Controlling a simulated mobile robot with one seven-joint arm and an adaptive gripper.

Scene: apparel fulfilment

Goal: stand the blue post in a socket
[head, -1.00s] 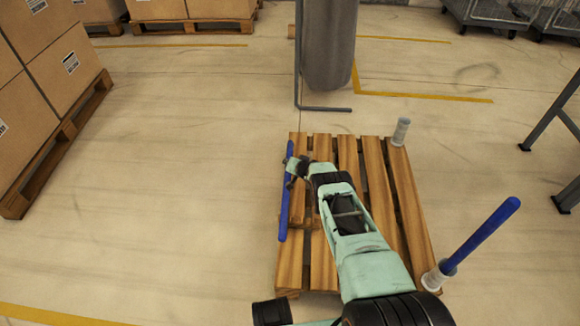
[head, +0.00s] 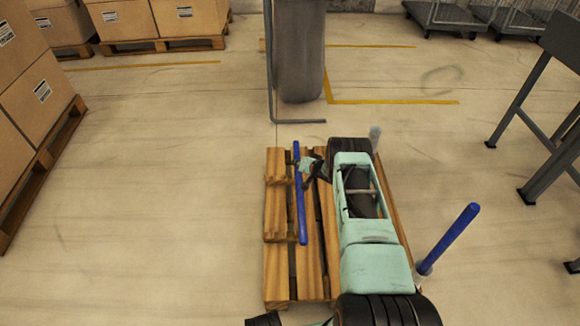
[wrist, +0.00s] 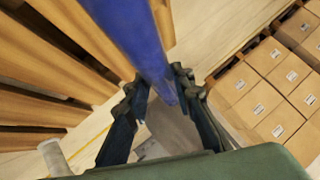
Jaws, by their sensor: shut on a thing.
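My gripper (head: 308,169) is shut on a blue post (head: 300,205), gripping it above its middle as seen in the head view. The post shows against the left slats of the wooden pallet (head: 277,270); I cannot tell its exact tilt or height. In the wrist view the post (wrist: 140,40) runs between the fingers (wrist: 160,84). A pale socket (head: 375,133) at the pallet's far right corner looks empty, partly hidden by my arm. A second blue post (head: 449,238) stands in a socket (head: 422,272) at the near right corner.
A grey column (head: 300,55) with a metal pole (head: 269,70) stands just beyond the pallet. Stacked cartons (head: 30,100) stand at left, more behind. A grey metal frame (head: 520,110) stands at right, with carts (head: 450,14) behind it. The floor left of the pallet is clear.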

